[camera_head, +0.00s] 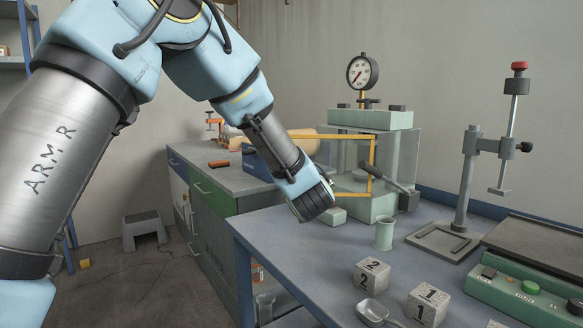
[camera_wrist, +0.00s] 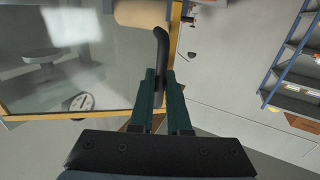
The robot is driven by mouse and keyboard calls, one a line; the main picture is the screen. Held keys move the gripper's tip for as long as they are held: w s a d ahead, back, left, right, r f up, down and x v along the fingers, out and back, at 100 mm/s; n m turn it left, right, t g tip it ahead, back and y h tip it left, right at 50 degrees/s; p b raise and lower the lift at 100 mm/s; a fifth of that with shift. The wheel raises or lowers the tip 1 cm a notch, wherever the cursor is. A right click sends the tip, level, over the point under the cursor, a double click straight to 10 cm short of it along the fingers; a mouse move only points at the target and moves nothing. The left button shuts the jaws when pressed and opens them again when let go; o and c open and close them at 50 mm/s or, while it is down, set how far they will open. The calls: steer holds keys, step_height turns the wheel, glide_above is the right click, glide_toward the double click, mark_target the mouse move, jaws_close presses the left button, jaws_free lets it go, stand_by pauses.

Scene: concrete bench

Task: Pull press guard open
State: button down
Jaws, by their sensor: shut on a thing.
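The press (camera_head: 371,207) is a pale green machine with clear sides and a round dial on top, at the right of centre in the head view. Its guard (camera_head: 372,166) is a clear panel in a yellow frame. The frame reaches left past the press body, so it looks partly swung out; my arm hides part of it. My gripper (camera_head: 314,202) is at the guard's lower left; its fingertips are hidden there. In the wrist view, its green fingers (camera_wrist: 163,88) are shut on the dark curved handle (camera_wrist: 162,45), beside the clear panel with its yellow edge (camera_wrist: 70,115).
A green cup (camera_head: 384,234), numbered blocks (camera_head: 371,274) and a small metal pan (camera_head: 372,312) stand on the bench near the press. A stand with a red knob (camera_head: 463,190) is at the right. Drawers with a cluttered top (camera_head: 225,178) are behind my arm; a stool (camera_head: 144,228) is on the floor.

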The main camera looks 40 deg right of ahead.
steer(key=s+a+n+t+y, duration=0.1)
steer(key=s+a+n+y, duration=0.1)
steer(key=s, duration=0.5)
steer(key=shift+s+a+n+y, duration=0.15)
steer(key=shift+a+n+y, duration=0.2)
steer(key=shift+y, duration=0.45)
steer(key=c, duration=0.9)
jaws_free()
steer(key=v, duration=1)
steer(key=shift+s+b, duration=0.4)
steer(key=shift+s, duration=0.05)
steer(key=shift+f, duration=0.2)
